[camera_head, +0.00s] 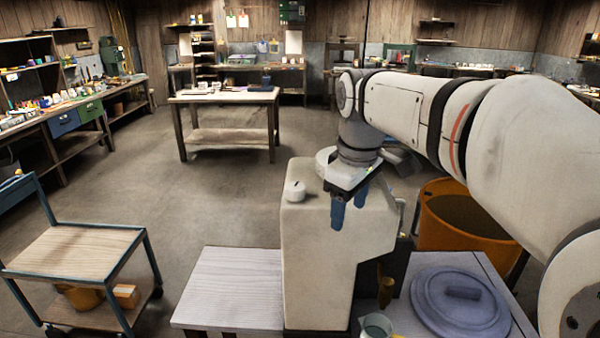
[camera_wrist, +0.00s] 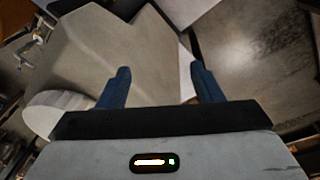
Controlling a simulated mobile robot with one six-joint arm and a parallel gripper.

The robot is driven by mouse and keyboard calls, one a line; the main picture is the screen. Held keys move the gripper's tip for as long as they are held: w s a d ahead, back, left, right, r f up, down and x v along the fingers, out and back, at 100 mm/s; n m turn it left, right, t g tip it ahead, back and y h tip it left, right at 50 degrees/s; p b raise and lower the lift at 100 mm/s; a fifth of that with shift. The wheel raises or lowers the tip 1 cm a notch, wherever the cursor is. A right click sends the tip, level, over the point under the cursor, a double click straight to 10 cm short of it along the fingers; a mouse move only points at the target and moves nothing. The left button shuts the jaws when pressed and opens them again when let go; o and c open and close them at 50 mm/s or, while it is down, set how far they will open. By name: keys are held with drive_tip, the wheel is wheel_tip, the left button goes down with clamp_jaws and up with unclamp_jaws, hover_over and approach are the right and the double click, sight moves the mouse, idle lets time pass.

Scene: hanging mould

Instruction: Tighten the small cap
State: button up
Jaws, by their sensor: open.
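The small cap (camera_head: 295,190) is a white, round, knob-like piece on the top left of the cream mould (camera_head: 312,270). It sits upright in the head view; I cannot tell how tight it is. My gripper (camera_head: 349,212) points down to the right of the cap, apart from it, with its blue fingers in front of the mould's upper part. In the wrist view my gripper (camera_wrist: 160,82) has its fingers spread with nothing held between them. The pale mould surface (camera_wrist: 145,50) lies beyond them. A pale rounded shape at the left there may be the cap; I cannot tell.
A pale slatted bench (camera_head: 230,290) stands left of the mould. A grey round lid (camera_head: 462,300) lies on a table at the right, with an orange drum (camera_head: 435,225) behind. A wooden-topped cart (camera_head: 75,250) stands at the left. The floor between is clear.

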sight(295, 186)
drive_tip(key=w+a+r+n, duration=0.2)
drive_tip(key=w+a+n, duration=0.1)
drive_tip(key=w+a+r+n+g, duration=0.1)
drive_tip(key=w+a+r+n, duration=0.1)
drive_tip(key=w+a+n, duration=0.1)
drive_tip(key=w+a+r+n, duration=0.2)
drive_tip(key=w+a+n, duration=0.1)
drive_tip(key=w+a, duration=0.1)
drive_tip(key=shift+w+r+g, duration=0.15)
drive_tip(key=shift+w+g, duration=0.05)
drive_tip(key=shift+g, duration=0.1)
drive_tip(key=shift+n, duration=0.4)
drive_tip(key=shift+f, duration=0.45)
wheel_tip(295, 186, down, 7)
drive_tip(key=shift+r, duration=0.15)
drive_tip(key=shift+c, duration=0.3)
drive_tip(key=c, duration=0.9)
